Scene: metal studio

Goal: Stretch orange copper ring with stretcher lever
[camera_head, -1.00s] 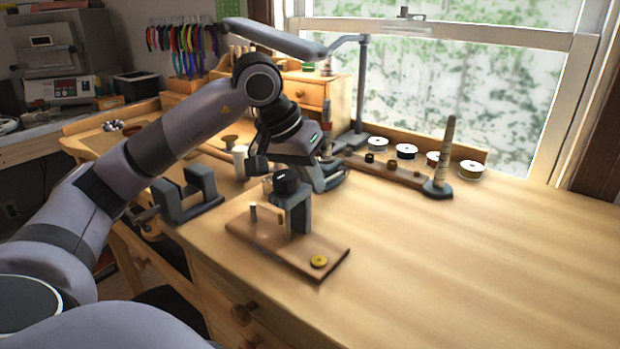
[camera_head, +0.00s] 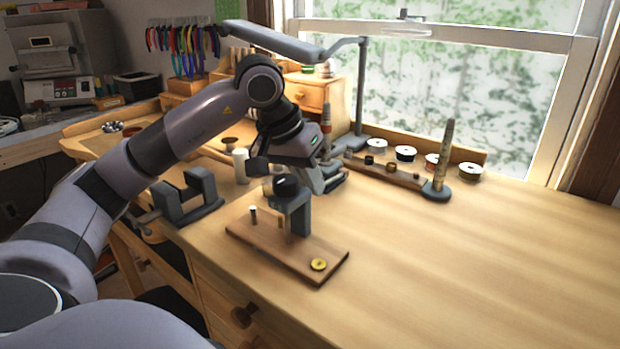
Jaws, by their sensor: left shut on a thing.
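The ring stretcher is a wooden board (camera_head: 277,257) with a dark upright post (camera_head: 299,215) and a black-capped head (camera_head: 287,186). A short pin (camera_head: 253,214) stands near the board's left end and a yellow disc (camera_head: 318,264) lies near its right end. My left gripper (camera_head: 288,176) is at the stretcher's head, shut on what seems to be the stretcher lever; the grip itself is mostly hidden. I cannot make out the orange copper ring. My right gripper is not in view.
A dark vise-like block (camera_head: 186,200) stands left of the stretcher, with a white cylinder (camera_head: 241,165) behind it. A ring mandrel on a stand (camera_head: 440,165) and several spools are at the back by the window. The bench's right side is clear.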

